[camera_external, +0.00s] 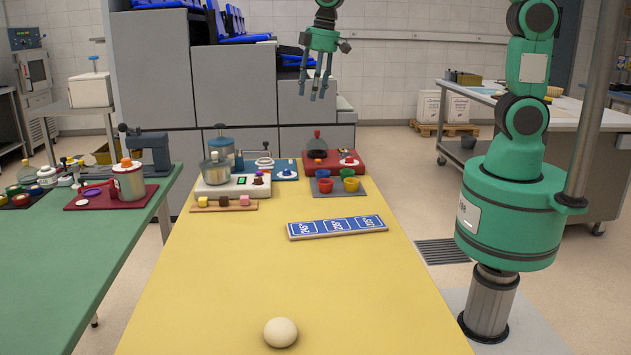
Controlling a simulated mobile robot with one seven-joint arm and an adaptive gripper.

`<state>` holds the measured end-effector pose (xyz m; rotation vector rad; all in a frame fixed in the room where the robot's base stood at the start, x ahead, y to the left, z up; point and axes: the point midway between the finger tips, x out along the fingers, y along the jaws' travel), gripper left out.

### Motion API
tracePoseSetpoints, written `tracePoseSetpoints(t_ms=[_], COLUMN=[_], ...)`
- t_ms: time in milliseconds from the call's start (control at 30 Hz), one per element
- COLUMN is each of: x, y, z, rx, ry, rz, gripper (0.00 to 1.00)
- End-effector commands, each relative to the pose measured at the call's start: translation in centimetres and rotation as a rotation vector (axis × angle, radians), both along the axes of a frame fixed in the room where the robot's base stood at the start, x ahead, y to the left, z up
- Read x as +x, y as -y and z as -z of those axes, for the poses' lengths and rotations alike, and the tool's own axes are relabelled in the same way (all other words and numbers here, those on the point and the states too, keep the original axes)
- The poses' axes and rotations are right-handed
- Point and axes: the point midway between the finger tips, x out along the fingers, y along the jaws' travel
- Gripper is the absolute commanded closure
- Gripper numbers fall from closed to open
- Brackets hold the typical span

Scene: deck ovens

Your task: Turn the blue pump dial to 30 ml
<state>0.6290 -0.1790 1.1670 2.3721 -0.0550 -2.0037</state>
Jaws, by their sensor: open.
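A blue pump unit stands at the far end of the yellow table, with a blue base (282,163) and a blue vessel (222,148) behind the white unit. On the base are a white round part and a small dial-like knob (285,173); its markings and setting are too small to read. The white unit hides part of the blue unit. My gripper (313,94) hangs fingers down in the air at the top middle, appears higher than the blue unit, and is open and empty, touching nothing.
The near table is mostly clear.

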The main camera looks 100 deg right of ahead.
Motion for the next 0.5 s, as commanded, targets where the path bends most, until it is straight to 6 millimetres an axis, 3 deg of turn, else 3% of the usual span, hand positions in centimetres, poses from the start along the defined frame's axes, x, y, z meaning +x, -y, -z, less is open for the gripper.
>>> tracePoseSetpoints(t_ms=[200, 500], x=[3.5, 6.9], y=[4.4, 10.4], z=[3.8, 10.1], rx=[0.010, 0.030], ry=[-0.054, -0.119], rz=[0.003, 0.003], gripper=[0.55, 0.55])
